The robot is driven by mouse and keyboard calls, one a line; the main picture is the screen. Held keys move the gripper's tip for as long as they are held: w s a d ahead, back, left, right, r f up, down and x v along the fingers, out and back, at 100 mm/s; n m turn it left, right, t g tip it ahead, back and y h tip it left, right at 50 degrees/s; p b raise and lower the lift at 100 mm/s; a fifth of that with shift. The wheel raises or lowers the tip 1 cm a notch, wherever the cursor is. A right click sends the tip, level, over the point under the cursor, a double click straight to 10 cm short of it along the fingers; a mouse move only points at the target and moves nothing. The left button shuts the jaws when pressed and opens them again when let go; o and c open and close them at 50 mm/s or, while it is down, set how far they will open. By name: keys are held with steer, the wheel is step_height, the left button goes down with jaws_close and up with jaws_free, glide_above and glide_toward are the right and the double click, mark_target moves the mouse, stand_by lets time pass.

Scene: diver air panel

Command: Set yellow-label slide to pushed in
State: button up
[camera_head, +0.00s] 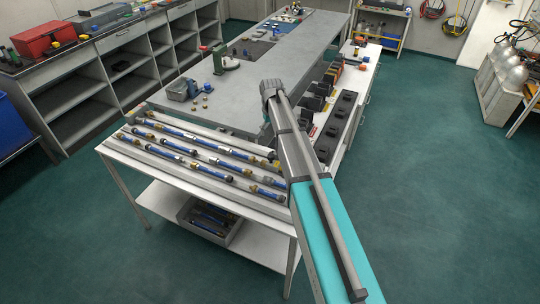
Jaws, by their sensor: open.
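I cannot make out the yellow-label slide or its setting in the head view. A row of dark block-like units (341,118) lies along the white counter on the right side of the grey bench, partly behind my arm. A small yellow patch shows beside these units, too small to read. My arm rises from the bottom right and bends at a grey joint over the front of the bench. My gripper is hidden behind the arm, so its place relative to the slide cannot be seen.
A white table (118,152) with rows of blue tube assemblies (180,134) stands left of my arm. The long grey bench (250,85) runs behind it. Shelves with a red box (38,40) line the left wall. Green floor (440,200) is clear at right.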

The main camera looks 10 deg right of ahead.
mark_target(271, 155)
steer(key=shift+f, duration=0.1)
step_height(271, 155, down, 14)
steer(key=b, duration=1.3)
steer(key=shift+r+b, duration=0.2)
steer(key=shift+b, duration=0.2)
